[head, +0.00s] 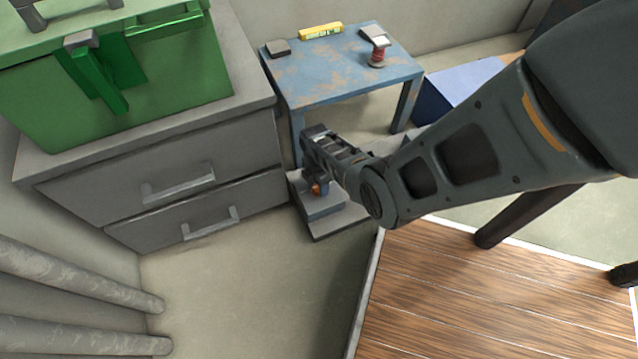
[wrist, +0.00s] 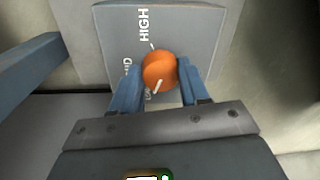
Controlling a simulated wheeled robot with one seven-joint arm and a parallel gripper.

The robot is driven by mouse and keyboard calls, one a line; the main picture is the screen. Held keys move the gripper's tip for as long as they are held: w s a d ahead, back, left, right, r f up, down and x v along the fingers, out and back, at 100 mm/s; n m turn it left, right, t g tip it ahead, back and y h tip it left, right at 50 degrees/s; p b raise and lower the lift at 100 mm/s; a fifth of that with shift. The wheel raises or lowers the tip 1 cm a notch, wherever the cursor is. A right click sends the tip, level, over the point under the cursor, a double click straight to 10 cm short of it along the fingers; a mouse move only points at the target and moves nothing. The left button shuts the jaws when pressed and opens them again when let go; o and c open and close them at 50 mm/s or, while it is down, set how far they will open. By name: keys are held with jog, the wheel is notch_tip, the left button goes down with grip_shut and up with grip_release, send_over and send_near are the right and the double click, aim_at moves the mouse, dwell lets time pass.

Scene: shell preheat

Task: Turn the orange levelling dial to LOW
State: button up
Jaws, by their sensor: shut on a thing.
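The orange dial (wrist: 160,68) sits on a grey panel (wrist: 205,30) in the wrist view. A white mark on the dial points down and slightly left, towards a small, partly hidden label that seems to read LOW. HIGH is printed above the dial, and MID, partly covered, is at its left. My gripper (wrist: 158,80) is shut on the dial, one blue finger on each side.
A grey drawer cabinet (head: 120,195) with a green box (head: 190,75) stands at the left. A worn blue table (head: 320,75) is behind my gripper, carrying a spool (head: 378,52) and a yellow level (head: 321,31). A wooden platform (head: 470,300) lies at the front right.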

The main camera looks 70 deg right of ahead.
jog(key=o, duration=1)
jog(key=shift+o, duration=0.2)
jog(key=shift+w+d+r+p, duration=0.1)
jog(key=shift+r+p, duration=1.1)
jog(key=shift+r, duration=0.75)
jog(key=shift+w+d+r+p, duration=0.1)
jog(key=shift+r+p, duration=1.1)
jog(key=shift+r, duration=0.75)
